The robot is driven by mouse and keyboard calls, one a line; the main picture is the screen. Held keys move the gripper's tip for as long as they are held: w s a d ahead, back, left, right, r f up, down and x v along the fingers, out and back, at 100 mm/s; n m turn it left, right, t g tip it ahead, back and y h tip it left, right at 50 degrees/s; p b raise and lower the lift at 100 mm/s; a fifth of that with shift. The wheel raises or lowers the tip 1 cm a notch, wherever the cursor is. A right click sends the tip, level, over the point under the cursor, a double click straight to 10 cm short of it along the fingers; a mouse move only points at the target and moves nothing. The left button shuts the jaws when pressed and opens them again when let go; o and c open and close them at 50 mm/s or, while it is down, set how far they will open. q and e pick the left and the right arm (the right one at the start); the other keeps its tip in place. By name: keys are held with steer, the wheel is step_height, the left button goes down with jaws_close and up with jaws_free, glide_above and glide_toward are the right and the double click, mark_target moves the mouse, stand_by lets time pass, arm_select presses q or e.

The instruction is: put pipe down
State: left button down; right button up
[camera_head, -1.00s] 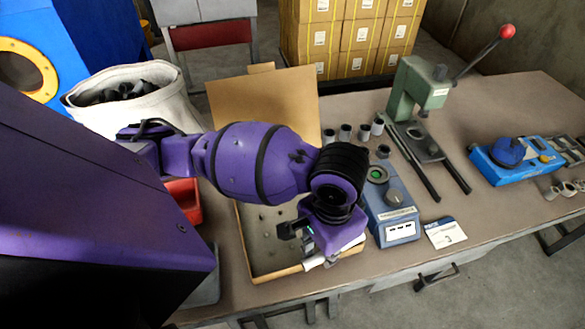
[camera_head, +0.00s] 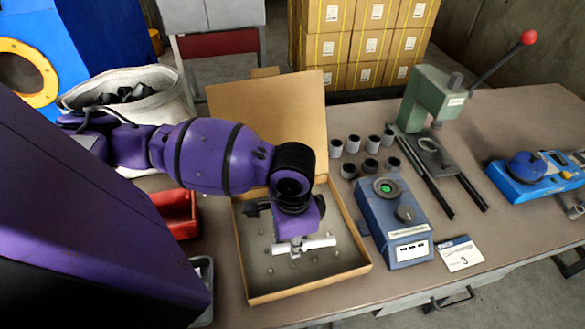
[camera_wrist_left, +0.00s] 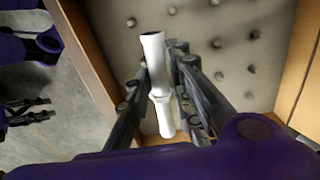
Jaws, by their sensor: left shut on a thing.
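A white pipe (camera_head: 318,244) is held by my left gripper (camera_head: 296,246) over the shallow open cardboard box (camera_head: 246,262) in the head view. In the left wrist view, the pipe (camera_wrist_left: 154,52) runs lengthwise between the two dark fingers of my left gripper (camera_wrist_left: 160,82), which is shut on it. One pipe end is open and dark inside. The box floor carries several small pegs (camera_wrist_left: 215,43); I cannot tell whether the pipe touches them. Purple and black parts that look like my right gripper (camera_wrist_left: 30,110) show at the left edge of the wrist view, too unclear to judge.
A blue tester (camera_head: 392,222) stands just right of the box, with several grey pipe fittings (camera_head: 353,144) behind it. A green press (camera_head: 432,98) stands farther right. A red bin (camera_head: 178,213) is left of the box. A card (camera_head: 459,253) lies right of the tester.

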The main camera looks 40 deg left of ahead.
arm_select(q)
steer(key=shift+w+a+f, duration=0.1)
steer(key=shift+a+f, duration=0.1)
steer(key=shift+f, duration=0.1)
step_height(320, 180, down, 3)
steer(key=shift+w+a+f+b, duration=0.15)
steer(key=shift+f+b, duration=0.05)
steer(key=shift+b, duration=0.1)
steer(key=c, duration=1.8)
jaws_free()
steer(key=shift+f, duration=0.15)
step_height(320, 180, up, 12)
steer(key=shift+f+p, duration=0.2)
steer(key=shift+p, duration=0.65)
steer(key=shift+r, duration=0.4)
